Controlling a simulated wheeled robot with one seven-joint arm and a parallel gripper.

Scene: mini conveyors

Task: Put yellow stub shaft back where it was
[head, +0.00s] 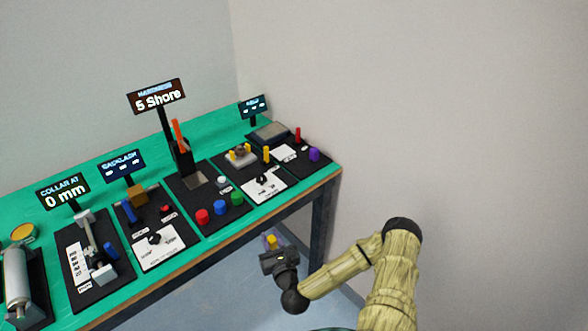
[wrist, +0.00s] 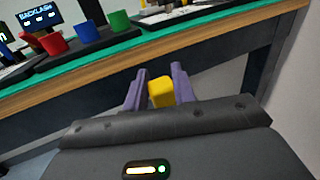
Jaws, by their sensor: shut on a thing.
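The yellow stub shaft (wrist: 161,94) is held between the two purple fingers of my gripper (wrist: 158,90) in the wrist view. In the head view the yellow stub shaft (head: 271,241) shows as a small yellow piece at the tip of my gripper (head: 271,245). My gripper is off the front of the bench, below the height of its top, apart from it. The lower part of the shaft is hidden by the gripper body. Two similar yellow pegs stand on the right-hand stations, one yellow peg (head: 266,153) beside a round part (head: 241,155).
The green bench (head: 222,137) carries several black station boards with signs. Red, green and blue knobs (head: 220,207) line the front of the hardness station. A purple knob (head: 314,154) stands at the right end. Open floor lies in front of the bench, with a wall to the right.

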